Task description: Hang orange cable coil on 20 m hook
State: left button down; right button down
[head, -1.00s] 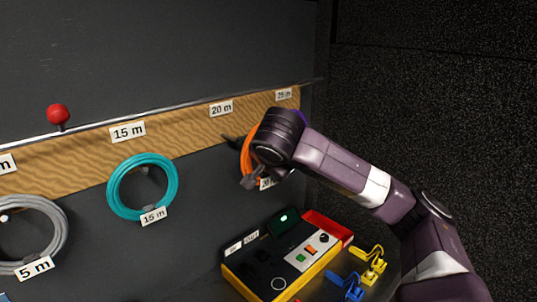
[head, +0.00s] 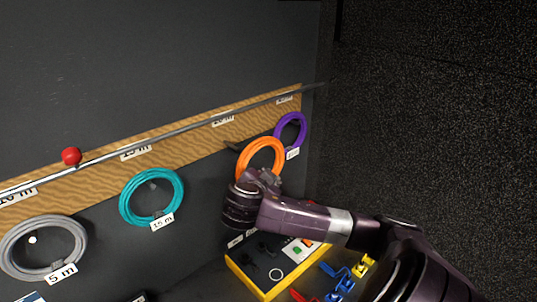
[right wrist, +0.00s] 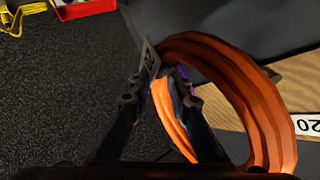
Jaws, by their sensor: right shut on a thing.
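The orange cable coil (head: 262,143) is held upright in front of the wall board, below the 20 m label (head: 223,120). My right gripper (head: 262,178) is shut on the coil's lower part. The dark 20 m hook (head: 231,146) shows just left of the coil's upper edge. I cannot tell whether its tip passes through the ring. My left gripper is not in view.
A teal coil (head: 125,197), a grey coil (head: 8,255) and a purple coil (head: 303,130) hang along the wooden board (head: 190,147). A rail with a red ball (head: 71,157) runs along it. A yellow-edged tester box (head: 262,285) and small connectors (head: 345,283) are below.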

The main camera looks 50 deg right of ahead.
jog(key=w+d+f+b, duration=0.1)
jog(key=w+f+b, duration=0.2)
jog(key=w, duration=0.8)
jog(key=shift+w+d, duration=0.15)
jog(key=shift+w, duration=0.1)
dwell(1.1)
dwell(0.6)
jog(key=c, duration=1.8)
grip_release()
jog(key=shift+o, duration=0.4)
jog(key=shift+s+f, duration=0.1)
jog(key=shift+f, duration=0.05)
jog(key=v, duration=1.2)
